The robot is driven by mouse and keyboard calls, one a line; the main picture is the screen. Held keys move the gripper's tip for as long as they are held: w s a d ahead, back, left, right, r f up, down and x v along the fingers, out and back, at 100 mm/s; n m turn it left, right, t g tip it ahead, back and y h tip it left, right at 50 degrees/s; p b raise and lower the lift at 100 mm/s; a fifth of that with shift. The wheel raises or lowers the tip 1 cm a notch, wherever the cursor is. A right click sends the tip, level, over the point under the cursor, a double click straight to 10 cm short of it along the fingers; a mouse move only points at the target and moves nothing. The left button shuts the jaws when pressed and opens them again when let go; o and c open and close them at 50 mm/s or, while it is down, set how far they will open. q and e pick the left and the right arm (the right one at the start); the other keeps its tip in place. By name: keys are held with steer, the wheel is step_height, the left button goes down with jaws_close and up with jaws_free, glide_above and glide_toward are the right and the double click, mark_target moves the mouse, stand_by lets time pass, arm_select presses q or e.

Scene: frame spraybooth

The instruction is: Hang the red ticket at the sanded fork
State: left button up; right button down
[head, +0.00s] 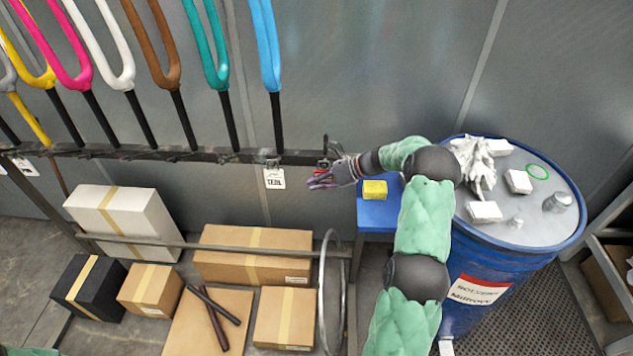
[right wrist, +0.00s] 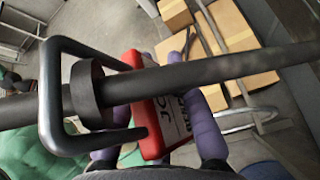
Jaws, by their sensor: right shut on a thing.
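The red ticket (right wrist: 160,115), with dark print on a pale face, is between the purple fingers of my right gripper (right wrist: 165,145) in the right wrist view. A black squared loop (right wrist: 50,95) extends from it. A dark rod (right wrist: 220,68) with a collar (right wrist: 88,92) crosses in front of the ticket and through the loop's outline; I cannot tell whether the loop bears on it. In the head view my right gripper (head: 322,181) is shut at the rack rail's (head: 225,155) right end. A grey fork (head: 8,75) shows at the left edge; I cannot tell which fork is sanded.
Coloured forks, including a blue one (head: 266,45), stand along the rail. A white tag (head: 274,179) hangs below it. A yellow block (head: 374,190) sits on a blue stand (head: 377,217) beside my right forearm. A blue drum (head: 520,250) is at right; boxes lie below.

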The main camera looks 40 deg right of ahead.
steer(key=shift+f, duration=0.15)
steer(key=c, duration=1.2)
jaws_free()
steer(key=shift+f+b, duration=0.1)
steer(key=shift+b, duration=0.25)
steer(key=p+v, duration=0.1)
steer(key=v, duration=1.1)
steer(key=shift+d+p, duration=0.15)
steer(key=shift+p, duration=0.2)
steer(key=shift+w, duration=0.1)
